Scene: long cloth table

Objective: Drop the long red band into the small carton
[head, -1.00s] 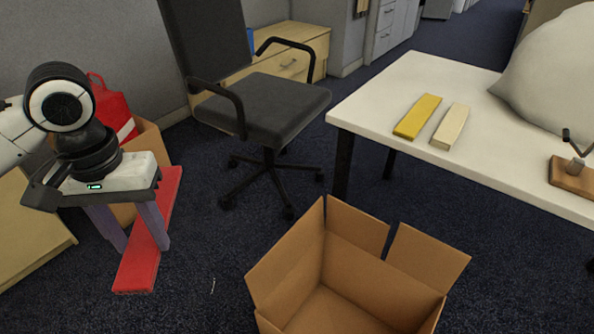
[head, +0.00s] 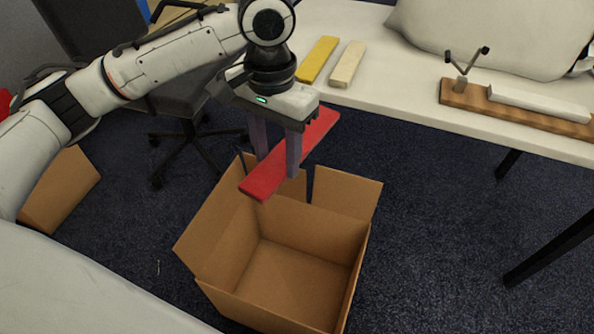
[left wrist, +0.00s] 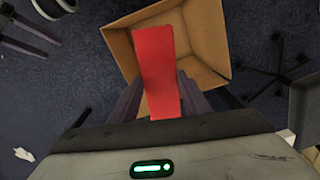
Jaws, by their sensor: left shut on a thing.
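The long red band (head: 266,182) is a flat red bar, held tilted across the picture in the head view. My left gripper (head: 278,160) is shut on it near its middle. The band is over the back flaps of the open cardboard carton (head: 310,233), which stands on the floor and looks empty inside. In the left wrist view the band (left wrist: 160,70) sticks out from the gripper, with the carton (left wrist: 207,35) below and behind it.
A white table (head: 400,95) at the back holds a yellow bar (head: 318,59), a cream bar (head: 347,64), a wooden board (head: 470,97) and a large pale sack (head: 480,35). A dark chair (head: 190,100) stands behind my left arm. Another carton (head: 60,190) is at left.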

